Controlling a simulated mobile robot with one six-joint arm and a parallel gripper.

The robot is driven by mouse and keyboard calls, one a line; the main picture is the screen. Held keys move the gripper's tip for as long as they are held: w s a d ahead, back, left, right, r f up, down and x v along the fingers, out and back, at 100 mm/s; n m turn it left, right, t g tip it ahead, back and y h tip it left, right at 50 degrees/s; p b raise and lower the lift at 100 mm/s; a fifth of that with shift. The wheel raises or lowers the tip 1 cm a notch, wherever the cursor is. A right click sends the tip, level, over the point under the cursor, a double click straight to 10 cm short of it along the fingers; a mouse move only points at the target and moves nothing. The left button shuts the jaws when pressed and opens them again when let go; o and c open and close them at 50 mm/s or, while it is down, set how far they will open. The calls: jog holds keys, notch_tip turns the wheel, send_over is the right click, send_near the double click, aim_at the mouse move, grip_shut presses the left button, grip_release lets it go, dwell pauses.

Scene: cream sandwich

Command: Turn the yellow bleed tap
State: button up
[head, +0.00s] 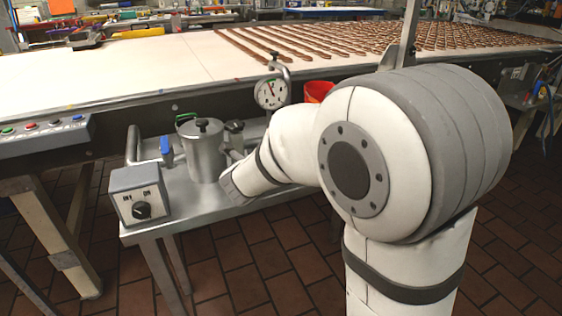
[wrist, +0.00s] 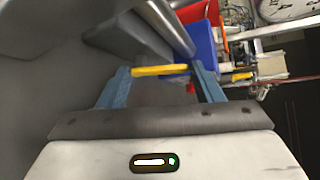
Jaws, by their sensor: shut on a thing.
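The yellow bleed tap (wrist: 160,70) shows in the wrist view as a short yellow bar lying across the gap between my two blue fingers. My gripper (wrist: 161,74) is shut on it, with a finger at each end of the bar. Behind it is a grey metal surface, and the tap's base is hidden. In the head view the yellow tap does not show. My arm's wrist end is beside the steel pot (head: 204,152), and my fingers are hidden there.
The pot stands on a steel side table (head: 190,205) with a blue-handled valve (head: 166,147), a switch box (head: 141,195) and a pressure gauge (head: 270,93). A red container (head: 318,91) is behind my arm. A conveyor (head: 130,68) carrying chocolate bars runs behind.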

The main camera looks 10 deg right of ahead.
jog(key=shift+a+f+n+t+b, duration=0.2)
jog(key=shift+n+t+b, duration=0.1)
jog(key=shift+t+b, duration=0.15)
jog(key=shift+h, duration=0.4)
jog(key=o, duration=0.9)
jog(key=shift+s, duration=0.1)
jog(key=shift+o, duration=0.4)
jog(key=shift+f, duration=0.1)
